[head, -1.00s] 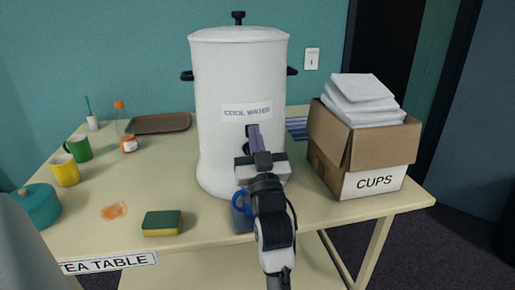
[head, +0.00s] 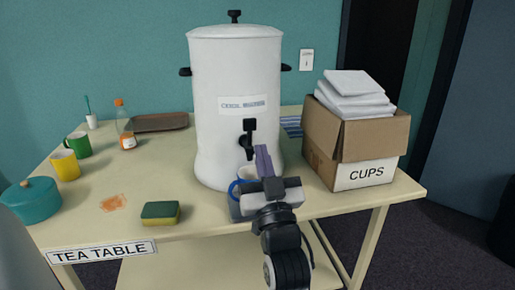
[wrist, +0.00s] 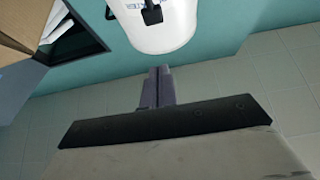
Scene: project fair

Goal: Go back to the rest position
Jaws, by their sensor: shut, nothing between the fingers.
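My gripper (head: 264,160) is in front of the white water urn (head: 237,75), just below and right of its black tap (head: 248,138). Its purple fingers are closed together with nothing between them; they also show in the wrist view (wrist: 158,88), pointing toward the lower part of the urn (wrist: 160,30). A blue-handled cup (head: 236,188) stands below the tap, mostly hidden behind my gripper. How full the cup is cannot be seen.
The tea table (head: 75,222) holds a teal pot (head: 30,202), yellow mug (head: 65,165), green mug (head: 78,145), orange-capped bottle (head: 126,128), brown tray (head: 160,122) and sponge (head: 160,213). An orange stain (head: 113,203) lies there. A cardboard cups box (head: 325,145) stands close on the right.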

